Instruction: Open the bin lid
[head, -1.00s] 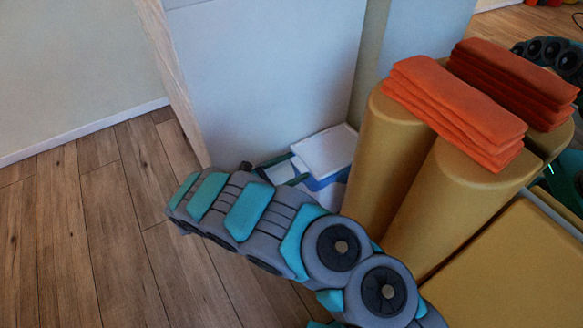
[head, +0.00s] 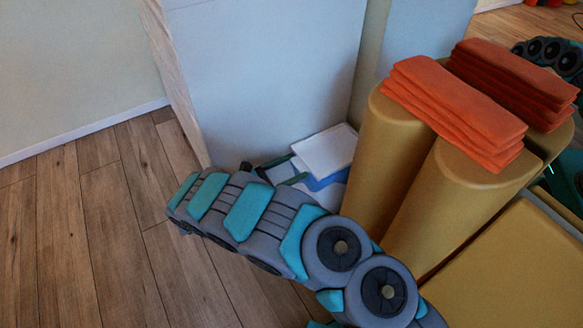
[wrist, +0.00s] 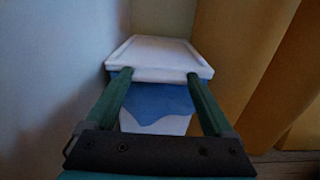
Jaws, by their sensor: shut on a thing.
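The bin stands in the corner beside the wall. Its white lid (head: 326,150) shows in the head view, and also in the wrist view (wrist: 160,54). Below the lid, a blue liner (wrist: 157,100) hangs over the white bin body (wrist: 150,124). My gripper (wrist: 156,77) has its two green fingers at the near edge of the lid and is shut on it. In the head view, my arm hides most of the bin and much of the gripper.
A pale wall panel (head: 265,80) stands close behind and left of the bin. Tan padded rolls (head: 385,150) stand close on its right, with folded orange towels (head: 455,105) on top. Wooden floor (head: 90,230) is clear at the left.

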